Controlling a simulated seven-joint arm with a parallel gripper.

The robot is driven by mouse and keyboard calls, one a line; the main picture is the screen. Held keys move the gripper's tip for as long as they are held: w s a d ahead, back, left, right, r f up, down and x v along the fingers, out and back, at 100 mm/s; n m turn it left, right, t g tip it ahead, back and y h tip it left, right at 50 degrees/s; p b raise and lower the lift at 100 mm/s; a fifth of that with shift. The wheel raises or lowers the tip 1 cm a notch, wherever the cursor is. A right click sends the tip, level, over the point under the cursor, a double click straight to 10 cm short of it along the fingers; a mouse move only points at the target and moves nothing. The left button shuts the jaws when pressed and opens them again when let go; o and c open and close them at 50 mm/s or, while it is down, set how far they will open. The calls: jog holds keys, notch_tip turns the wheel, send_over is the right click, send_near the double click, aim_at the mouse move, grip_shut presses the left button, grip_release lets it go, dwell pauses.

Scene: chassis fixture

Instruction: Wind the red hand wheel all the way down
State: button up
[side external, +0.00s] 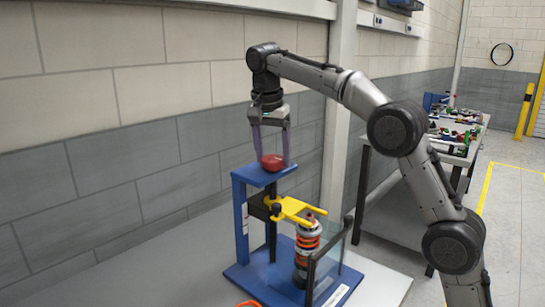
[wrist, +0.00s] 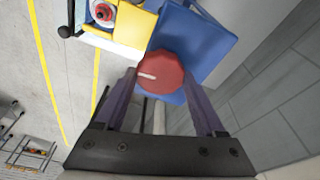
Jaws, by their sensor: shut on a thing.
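The red hand wheel (side external: 272,162) sits on top of the blue fixture frame (side external: 240,210). In the wrist view the wheel (wrist: 160,72) is a faceted red knob with a pale mark on its left side. My gripper (side external: 273,158) points straight down over it, one long purple finger on each side, shut on the wheel. In the wrist view the fingers (wrist: 160,80) stand either side of it. Below the top plate, a yellow fork (side external: 290,209) reaches out over an orange-and-black spring unit (side external: 307,245). The fork's arms are around or just above the unit's red top; I cannot tell which.
A clear guard panel (side external: 330,255) with a dark post and handle stands beside the spring unit. An orange item (side external: 248,303) shows at the bottom edge. A brick wall runs close behind the fixture. A bench with loose parts (side external: 455,140) stands at the back right.

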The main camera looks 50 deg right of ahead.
jog(key=m+g, duration=0.1)
jog(key=m, duration=0.4)
jog(key=shift+a+m+g, duration=0.1)
jog(key=shift+m+g, duration=0.2)
jog(key=shift+m, duration=0.9)
jog(key=shift+m, duration=0.8)
jog(key=o, duration=1.3)
jog(key=shift+o, duration=0.2)
